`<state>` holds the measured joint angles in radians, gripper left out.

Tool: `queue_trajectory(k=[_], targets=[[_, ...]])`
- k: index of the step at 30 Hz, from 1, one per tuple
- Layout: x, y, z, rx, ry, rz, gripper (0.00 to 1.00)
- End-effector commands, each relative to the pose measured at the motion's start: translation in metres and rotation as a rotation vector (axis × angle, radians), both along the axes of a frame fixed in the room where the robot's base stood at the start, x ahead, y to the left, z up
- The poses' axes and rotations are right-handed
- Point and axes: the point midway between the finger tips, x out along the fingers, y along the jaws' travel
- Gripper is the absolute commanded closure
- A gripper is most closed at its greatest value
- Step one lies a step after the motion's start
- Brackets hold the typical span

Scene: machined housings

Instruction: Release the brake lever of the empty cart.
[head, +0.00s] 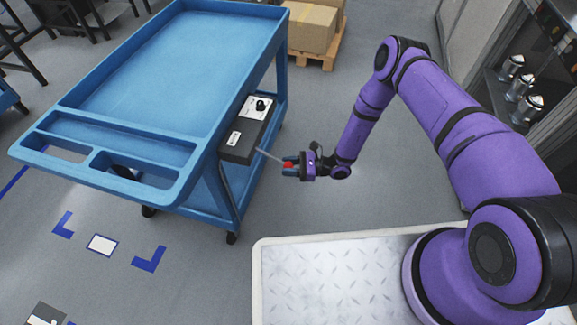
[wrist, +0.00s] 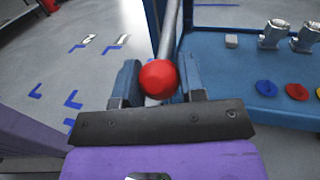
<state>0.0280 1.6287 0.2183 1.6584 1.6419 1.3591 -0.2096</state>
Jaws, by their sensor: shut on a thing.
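The blue cart (head: 135,75) stands at the left in the head view, its top tray bare. A black box with a white plate (head: 243,140) is fixed to its side. The brake lever, a thin grey rod (head: 267,154), sticks out of the box toward my gripper (head: 291,168). The lever ends in a red knob (wrist: 158,78), which sits between my two blue fingers in the wrist view. My gripper is shut on the lever at this knob end. The rod (wrist: 168,35) runs up and away from the knob there.
A pallet with cardboard boxes (head: 312,28) stands behind the cart. Blue corner marks (head: 149,259) lie on the floor at the front left. The wrist view shows a blue surface with metal housings (wrist: 273,34) and coloured discs (wrist: 297,91).

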Motion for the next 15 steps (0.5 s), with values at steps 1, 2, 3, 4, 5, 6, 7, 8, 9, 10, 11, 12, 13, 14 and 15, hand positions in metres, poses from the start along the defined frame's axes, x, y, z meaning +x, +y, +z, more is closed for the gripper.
queue_trajectory(k=[1,2,3,4,5,6,7,8,9,10,11,12,13,14,15], targets=[[0.0,-0.001,0.001,-0.004,0.0,0.0,1.0],[0.001,-0.001,0.001,-0.008,0.002,0.0,1.0],[0.001,-0.002,0.002,-0.016,0.003,-0.001,1.0],[0.001,-0.002,0.004,-0.022,0.006,-0.001,1.0],[0.0,-0.003,0.005,-0.029,0.009,-0.002,1.0],[0.0,-0.003,0.006,-0.043,0.014,-0.001,1.0],[0.0,-0.004,0.008,-0.055,0.018,-0.002,1.0],[0.0,-0.005,0.01,-0.067,0.022,-0.002,1.0],[-0.001,-0.006,0.013,-0.088,0.03,-0.002,1.0],[-0.001,-0.007,0.015,-0.106,0.035,-0.001,1.0],[-0.001,-0.008,0.018,-0.123,0.042,0.0,1.0],[-0.002,-0.009,0.022,-0.151,0.051,-0.001,1.0],[-0.002,-0.01,0.026,-0.173,0.06,0.0,1.0],[-0.002,-0.011,0.029,-0.196,0.069,-0.001,1.0],[-0.002,-0.012,0.034,-0.229,0.08,-0.001,1.0]])
